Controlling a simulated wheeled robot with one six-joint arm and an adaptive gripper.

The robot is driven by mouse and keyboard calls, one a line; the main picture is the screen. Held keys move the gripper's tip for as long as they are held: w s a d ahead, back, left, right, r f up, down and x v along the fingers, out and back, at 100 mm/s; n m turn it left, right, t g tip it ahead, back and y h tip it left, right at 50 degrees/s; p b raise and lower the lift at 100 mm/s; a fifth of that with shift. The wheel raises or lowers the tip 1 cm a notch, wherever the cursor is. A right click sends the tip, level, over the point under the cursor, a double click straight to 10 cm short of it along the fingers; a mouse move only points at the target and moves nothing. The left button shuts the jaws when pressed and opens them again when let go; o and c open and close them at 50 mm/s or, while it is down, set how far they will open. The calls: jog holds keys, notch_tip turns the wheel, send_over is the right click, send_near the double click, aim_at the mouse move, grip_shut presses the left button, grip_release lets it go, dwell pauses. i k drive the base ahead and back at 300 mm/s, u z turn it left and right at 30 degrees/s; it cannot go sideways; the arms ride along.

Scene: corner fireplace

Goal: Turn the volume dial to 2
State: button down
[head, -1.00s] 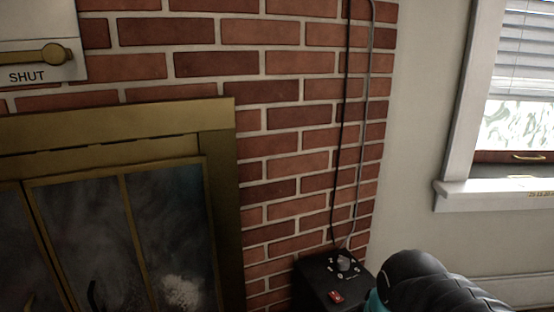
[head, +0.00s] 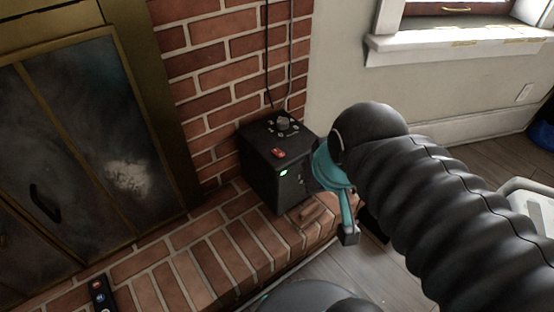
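The volume dial (head: 283,123) is a grey knob with pale marks around it, on top of a black box (head: 262,172). The marks are too small to read, so I cannot tell its setting. My gripper (head: 348,236), with teal parts, hangs pointing down to the right of the box, apart from the dial. My black arm hides part of it, and its finger opening cannot be made out.
The box stands on a brick hearth (head: 196,262) against a brick wall (head: 228,75), with cables rising behind it. The fireplace doors (head: 90,130) are at left. A remote (head: 101,293) lies on the hearth at lower left. A window sill (head: 460,45) is at upper right.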

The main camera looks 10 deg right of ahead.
aim_at(282, 123)
jog(key=k, duration=1.25)
jog(key=z, duration=0.8)
jog(key=i, duration=1.3)
jog(key=u, duration=0.7)
jog(key=i, duration=0.45)
jog(key=u, duration=0.45)
